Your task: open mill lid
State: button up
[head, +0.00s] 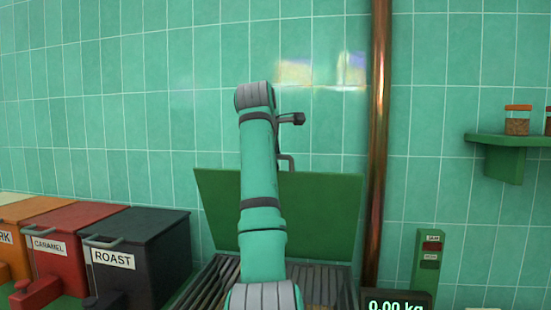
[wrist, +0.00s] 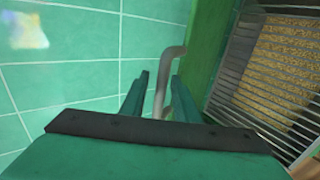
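The mill lid is a flat green panel (head: 318,215) standing raised and leaning back against the tiled wall in the head view. In the wrist view its green side (wrist: 207,50) shows edge-on. A bent grey handle (head: 288,161) rises at its top edge; in the wrist view the handle (wrist: 170,58) passes between my fingers. My gripper (wrist: 160,82) has its two green fingers apart, one on each side of the handle; I see no clear grip on it. In the head view my arm hides the fingers and the lid's middle.
The mill's slatted hopper (wrist: 230,75) is uncovered, with golden grains (wrist: 290,65) inside. Dark ROAST (head: 150,245), red CARAMEL (head: 75,235) and orange bins stand left. A copper pipe (head: 378,150) runs vertically at the lid's right. A scale display (head: 395,306) and a shelf (head: 505,142) are right.

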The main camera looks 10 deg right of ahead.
jog(key=v, duration=1)
jog(key=shift+s+r, duration=0.2)
jog(key=shift+s, duration=0.1)
jog(key=shift+w+a, duration=0.1)
jog(key=shift+a, duration=0.05)
